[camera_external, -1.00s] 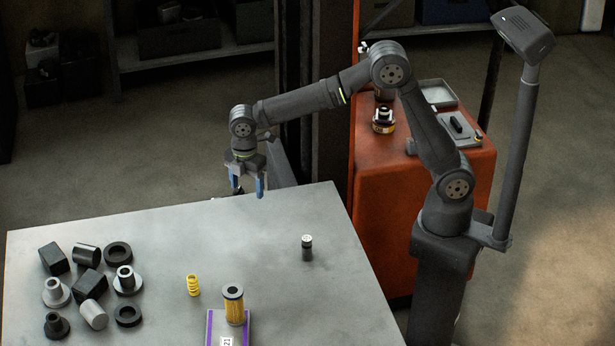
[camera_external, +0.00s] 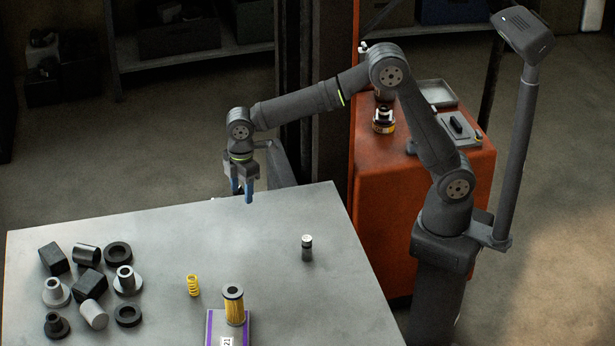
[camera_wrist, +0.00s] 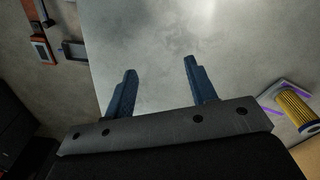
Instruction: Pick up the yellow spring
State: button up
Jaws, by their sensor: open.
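The yellow spring (camera_external: 193,285) stands upright on the grey metal table (camera_external: 290,222), left of the yellow cylindrical filter. My gripper (camera_external: 242,196) hangs above the table's far edge, fingers pointing down, well behind and above the spring. In the wrist view my gripper (camera_wrist: 160,75) shows two blue fingers spread wide with nothing between them but bare tabletop. The spring does not show in the wrist view.
The yellow filter (camera_external: 233,306) stands on a purple-edged plate (camera_external: 240,330) close to the spring. A small dark cylinder (camera_external: 307,248) stands to the right. Several dark and grey parts cluster at left, including a black block (camera_external: 90,284). The table's middle is clear.

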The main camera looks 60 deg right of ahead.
jog(key=a+m, duration=0.5)
jog(key=m, duration=0.3)
jog(key=m+t+y, duration=0.1)
jog(key=m+y, duration=0.3)
jog(key=m, duration=2.4)
send_near(192, 277)
jog(key=x, duration=0.7)
jog(key=shift+s+f, duration=0.1)
jog(key=shift+s, duration=0.3)
jog(key=shift+t, duration=0.3)
jog(key=shift+w+x, duration=0.15)
jog(key=shift+x, duration=1.2)
jog(key=shift+w+x, duration=0.15)
jog(key=shift+x, duration=1.15)
jog(key=c, duration=1.1)
jog(key=shift+o, duration=0.2)
